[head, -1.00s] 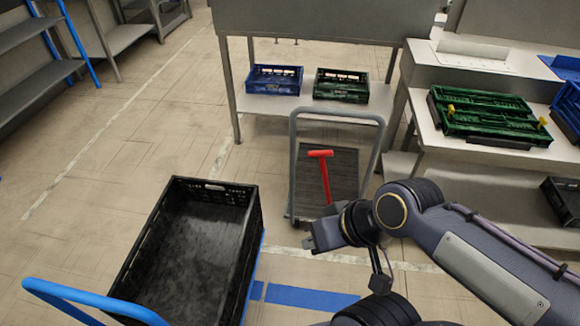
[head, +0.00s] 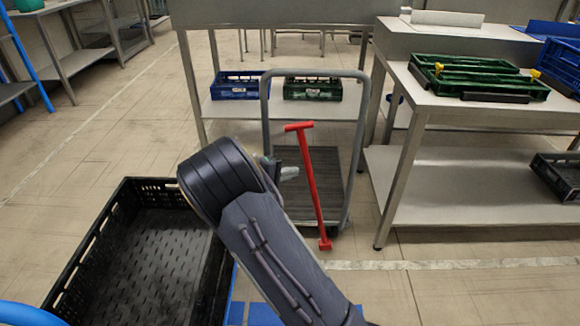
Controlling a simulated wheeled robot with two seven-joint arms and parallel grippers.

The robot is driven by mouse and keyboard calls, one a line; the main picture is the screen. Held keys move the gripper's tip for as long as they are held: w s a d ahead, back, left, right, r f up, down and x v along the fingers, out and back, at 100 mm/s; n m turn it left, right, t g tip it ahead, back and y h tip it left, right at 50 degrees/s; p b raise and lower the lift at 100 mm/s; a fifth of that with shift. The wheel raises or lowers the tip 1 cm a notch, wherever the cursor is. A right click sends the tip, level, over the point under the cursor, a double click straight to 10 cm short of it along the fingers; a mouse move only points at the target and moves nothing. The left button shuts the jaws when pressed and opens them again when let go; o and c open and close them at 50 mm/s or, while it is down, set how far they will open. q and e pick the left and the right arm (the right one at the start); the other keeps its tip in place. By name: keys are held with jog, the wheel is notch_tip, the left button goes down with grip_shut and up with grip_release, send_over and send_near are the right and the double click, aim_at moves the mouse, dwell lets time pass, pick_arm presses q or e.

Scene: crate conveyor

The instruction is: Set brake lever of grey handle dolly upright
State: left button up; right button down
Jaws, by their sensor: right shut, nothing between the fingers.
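The grey handle dolly (head: 264,112) stands ahead of me, with a dark ribbed deck (head: 333,170) and a grey hoop handle. Its red brake lever (head: 312,185) has a T-shaped top and a small red foot at the dolly's near edge. In the picture the lever rises steeply, its top leaning slightly left; I cannot tell if it is exactly upright. My right gripper (head: 288,173) is just left of the lever's shaft, shut and empty, mostly hidden behind my right arm. I cannot tell if it touches the lever. My left gripper is out of view.
A black crate (head: 97,240) stands at the lower left, by a blue handle (head: 28,314). Behind the dolly, a metal table (head: 190,75) holds a blue crate (head: 235,90) and a green crate (head: 312,92) on its lower shelf. A right-hand table (head: 425,104) carries green crates.

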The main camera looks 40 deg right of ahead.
jog(key=w+a+f+n+t+h+b, duration=0.25)
jog(key=w+a+n+t+h, duration=0.2)
jog(key=w, duration=0.45)
pick_arm(q)
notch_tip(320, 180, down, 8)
jog(key=b, duration=0.4)
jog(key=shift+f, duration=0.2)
pick_arm(e)
jog(key=d+r, duration=0.2)
jog(key=d, duration=1)
jog(key=shift+w+d+r+m+t, duration=0.15)
jog(key=shift+w+r+m+t, duration=0.2)
jog(key=shift+r+t, duration=0.1)
jog(key=shift+y, duration=0.25)
